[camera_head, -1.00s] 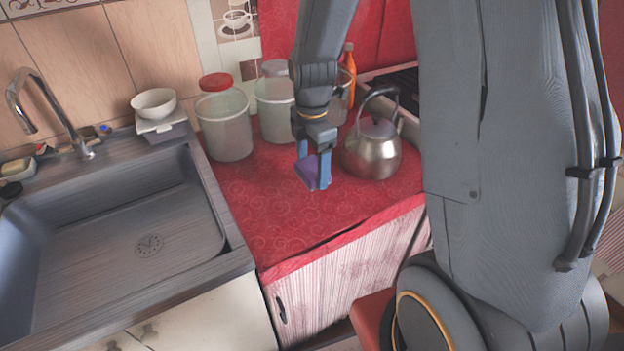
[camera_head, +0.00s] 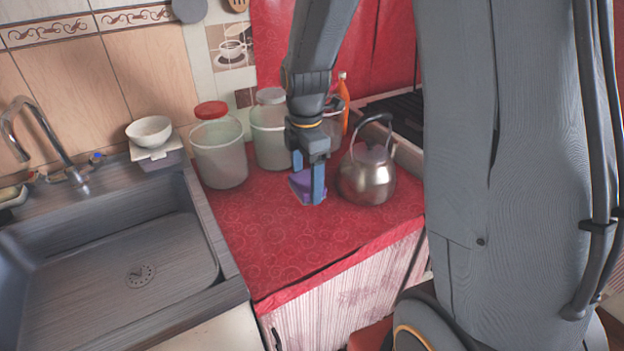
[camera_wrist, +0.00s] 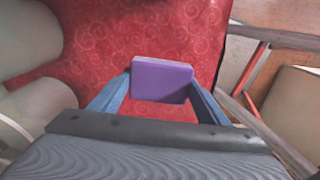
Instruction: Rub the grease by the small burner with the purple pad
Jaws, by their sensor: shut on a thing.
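The purple pad (camera_head: 303,186) is held between the blue fingers of my gripper (camera_head: 308,190), over the red counter left of the kettle. In the wrist view the purple pad (camera_wrist: 162,80) sits between both fingertips of my gripper (camera_wrist: 160,88), with red cloth behind it. I cannot tell whether the pad touches the cloth. Part of the dark stove (camera_head: 392,115) shows behind the kettle; my arm hides much of it. I cannot make out the small burner or any grease.
A steel kettle (camera_head: 366,178) stands close to the right of my gripper. Lidded jars (camera_head: 218,155) and an orange bottle (camera_head: 344,95) stand behind. The sink (camera_head: 110,250) lies left. The red oilcloth (camera_head: 275,250) in front is clear.

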